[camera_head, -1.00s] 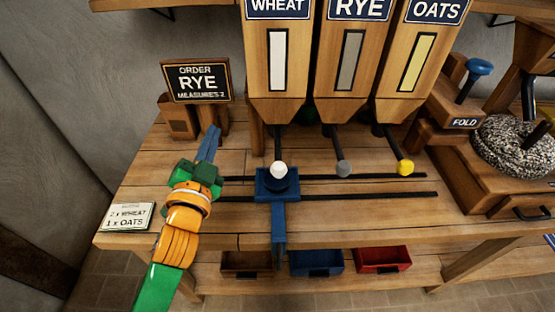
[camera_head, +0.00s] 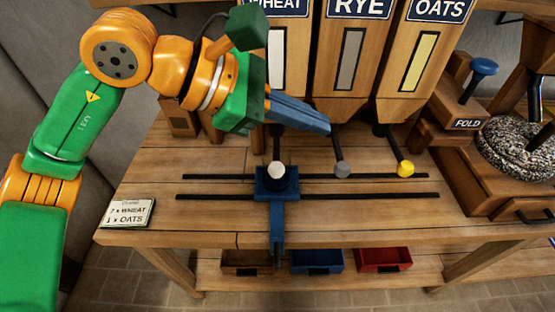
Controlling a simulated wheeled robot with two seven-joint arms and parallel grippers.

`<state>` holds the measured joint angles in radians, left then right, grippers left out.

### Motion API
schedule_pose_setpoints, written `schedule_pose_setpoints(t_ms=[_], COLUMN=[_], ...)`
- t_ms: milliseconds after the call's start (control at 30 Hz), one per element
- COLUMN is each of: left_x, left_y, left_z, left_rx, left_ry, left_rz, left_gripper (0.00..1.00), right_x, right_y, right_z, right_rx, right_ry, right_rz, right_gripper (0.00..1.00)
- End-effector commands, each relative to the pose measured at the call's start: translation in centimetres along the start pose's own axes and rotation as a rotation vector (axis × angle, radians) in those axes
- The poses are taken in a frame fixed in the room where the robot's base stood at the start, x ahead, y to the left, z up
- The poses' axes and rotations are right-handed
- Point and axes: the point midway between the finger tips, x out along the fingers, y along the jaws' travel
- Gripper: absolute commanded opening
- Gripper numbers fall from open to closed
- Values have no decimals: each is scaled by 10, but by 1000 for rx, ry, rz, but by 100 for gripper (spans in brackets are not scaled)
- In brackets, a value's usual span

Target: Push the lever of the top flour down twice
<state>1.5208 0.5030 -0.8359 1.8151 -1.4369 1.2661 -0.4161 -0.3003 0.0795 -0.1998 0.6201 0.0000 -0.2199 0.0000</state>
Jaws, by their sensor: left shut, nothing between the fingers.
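The wheat hopper (camera_head: 277,70), rye hopper (camera_head: 349,90) and oats hopper (camera_head: 408,85) hang above the bench. Their levers end in a white knob (camera_head: 277,169), a grey knob (camera_head: 341,170) and a yellow knob (camera_head: 405,169). My left gripper (camera_head: 322,125) is shut and empty, its blue fingers pointing right across the foot of the wheat hopper. The tips are near the upper part of the rye lever; I cannot tell whether they touch. My forearm hides part of the wheat hopper. A card (camera_head: 128,213) lists wheat above oats; its counts are small.
A blue carriage (camera_head: 277,205) on two dark rails stands below the wheat lever. The fold station (camera_head: 464,124) and a speckled bowl (camera_head: 515,145) are at right.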

Motion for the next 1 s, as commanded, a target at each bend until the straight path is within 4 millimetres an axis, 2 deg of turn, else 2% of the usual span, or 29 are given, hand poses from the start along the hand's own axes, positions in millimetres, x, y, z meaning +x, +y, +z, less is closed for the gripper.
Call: schedule_pose_setpoints(t_ms=[100,300,733,1000], left_x=[-21,-40,-38,-21], left_y=[20,32,30,19], left_z=[-23,-38,-42,-66], left_rx=[77,112,112,112], left_ry=[202,336,338,337], left_rz=[81,134,132,131], left_gripper=[0,0,0,0], right_x=[0,0,4,31], right_y=[0,0,0,0], right_z=[0,0,0,2], right_rx=[0,0,0,0], right_ry=[0,1,0,0], right_rz=[0,0,0,0], right_gripper=[50,50,50,50])
